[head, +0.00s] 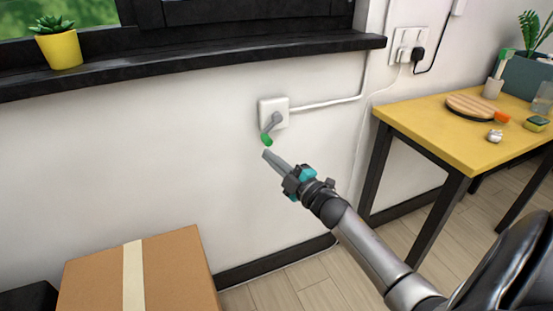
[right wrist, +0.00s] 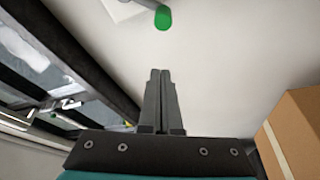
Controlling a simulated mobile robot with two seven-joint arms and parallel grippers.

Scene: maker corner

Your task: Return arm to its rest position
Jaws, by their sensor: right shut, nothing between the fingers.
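My right gripper (head: 266,154) is shut and empty, with its arm reaching in from the lower right of the head view. Its closed fingers also show in the right wrist view (right wrist: 160,75). The fingertips are close below a green-tipped lever (head: 266,139) on a white wall box (head: 274,112). The green tip also shows at the top of the right wrist view (right wrist: 163,18), and a gap shows between it and the fingers. The lever's grey part slants down from the box. My left gripper is not in view.
A cardboard box (head: 180,270) stands at the lower left. A yellow-topped table (head: 430,125) with several small items is at the right. A dark window sill (head: 200,63) with a yellow plant pot (head: 60,50) runs above. Bare wall lies left of the gripper.

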